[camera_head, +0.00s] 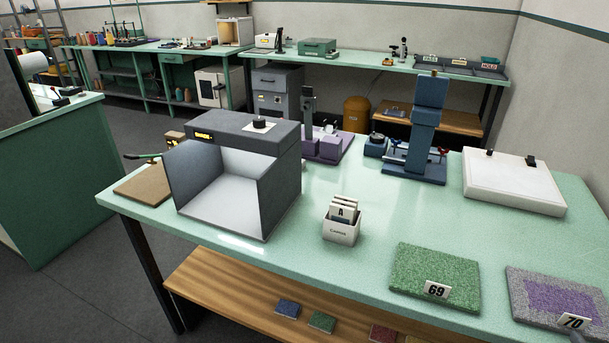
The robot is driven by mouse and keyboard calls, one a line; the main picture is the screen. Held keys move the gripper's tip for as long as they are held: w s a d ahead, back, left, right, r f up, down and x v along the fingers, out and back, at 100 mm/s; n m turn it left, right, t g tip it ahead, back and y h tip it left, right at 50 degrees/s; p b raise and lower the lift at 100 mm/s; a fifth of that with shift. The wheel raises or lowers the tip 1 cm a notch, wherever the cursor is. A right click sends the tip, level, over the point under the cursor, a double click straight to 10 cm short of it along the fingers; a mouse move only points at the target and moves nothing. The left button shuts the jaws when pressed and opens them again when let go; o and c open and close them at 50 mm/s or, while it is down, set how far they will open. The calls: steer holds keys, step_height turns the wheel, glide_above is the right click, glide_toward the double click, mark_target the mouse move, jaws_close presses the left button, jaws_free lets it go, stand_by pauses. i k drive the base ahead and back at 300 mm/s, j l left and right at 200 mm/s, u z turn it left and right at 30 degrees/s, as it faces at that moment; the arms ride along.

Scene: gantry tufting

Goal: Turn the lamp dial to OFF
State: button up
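A grey light box (281,178) with an open front stands on the left part of the green table. Its white interior looks lit. The lamp dial (259,122) is a black round knob on a small white plate on top of the box. I cannot read the dial's markings or its pointer position at this size.
The green table (368,219) has free room around a white card holder (341,231). Carpet samples 69 (429,267) and 70 (540,289) lie at the front right. A blue stand (425,130), a purple device (326,147) and a white panel (514,181) stand behind.

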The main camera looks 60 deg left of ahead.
mark_target(259, 122)
steer(key=u, duration=2.5)
